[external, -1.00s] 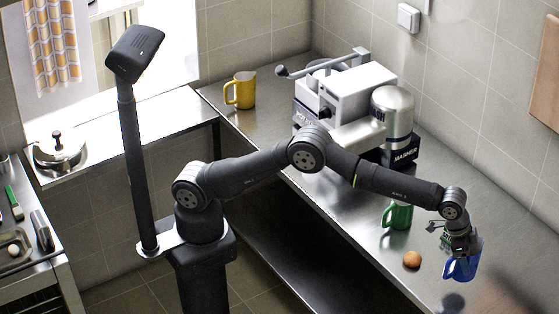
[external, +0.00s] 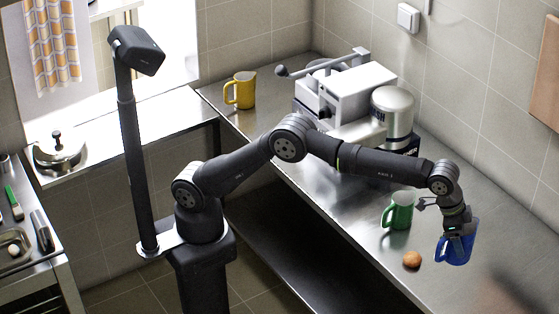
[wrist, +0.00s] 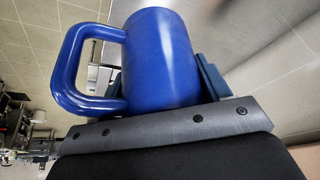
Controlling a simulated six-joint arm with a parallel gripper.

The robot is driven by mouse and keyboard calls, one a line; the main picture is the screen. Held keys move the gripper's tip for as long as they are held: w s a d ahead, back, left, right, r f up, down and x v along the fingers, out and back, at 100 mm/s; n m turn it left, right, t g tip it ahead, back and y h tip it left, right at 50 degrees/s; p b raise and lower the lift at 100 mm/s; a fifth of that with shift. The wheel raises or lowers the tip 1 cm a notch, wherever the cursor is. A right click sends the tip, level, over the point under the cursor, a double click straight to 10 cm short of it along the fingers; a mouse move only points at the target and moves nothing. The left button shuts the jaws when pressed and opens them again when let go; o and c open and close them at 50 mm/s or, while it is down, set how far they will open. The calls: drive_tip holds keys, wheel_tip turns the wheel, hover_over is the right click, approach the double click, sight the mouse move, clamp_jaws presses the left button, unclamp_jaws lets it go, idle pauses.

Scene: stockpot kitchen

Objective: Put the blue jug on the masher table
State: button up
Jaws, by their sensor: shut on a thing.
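The blue jug (external: 458,246) is in my gripper (external: 457,226) at the right of the external view, over the right part of the steel counter. It looks upright there, with its handle to the left. In the wrist view the blue jug (wrist: 160,60) fills the upper middle, its handle at left, between the jaws of my gripper (wrist: 165,100). The gripper is shut on it. The machine marked "MASHER" (external: 350,95) stands on the steel counter (external: 330,185) along the wall. I cannot tell how far the jug is above the counter.
A green mug (external: 399,211) stands just left of the blue jug. A brown round item (external: 412,259) lies near the counter's front edge. A yellow jug (external: 241,91) stands at the counter's far left end. Bare counter lies between the machine and the green mug.

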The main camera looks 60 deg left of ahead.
wheel_tip(320, 180, up, 9)
drive_tip(key=w+a, duration=1.1)
drive_tip(key=a, duration=0.4)
drive_tip(key=w+a, duration=1.2)
drive_tip(key=a, duration=0.2)
drive_tip(key=w+a+r, duration=0.1)
drive_tip(key=w+a, duration=0.1)
drive_tip(key=a, duration=0.7)
drive_tip(key=w+a, duration=0.2)
drive_tip(key=a, duration=0.7)
drive_tip(key=s+a, duration=0.1)
drive_tip(key=a, duration=0.9)
drive_tip(key=s+a, duration=0.1)
drive_tip(key=a, duration=1)
drive_tip(key=s+a, duration=0.2)
drive_tip(key=a, duration=0.9)
drive_tip(key=s+a, duration=0.1)
drive_tip(key=a, duration=0.2)
drive_tip(key=s+a, duration=0.2)
drive_tip(key=a, duration=0.2)
drive_tip(key=s+a, duration=0.2)
drive_tip(key=a, duration=0.1)
drive_tip(key=shift+s+a, duration=0.2)
drive_tip(key=s+a, duration=1.5)
wheel_tip(320, 180, down, 29)
drive_tip(key=shift+f, duration=0.1)
drive_tip(key=shift+f, duration=0.1)
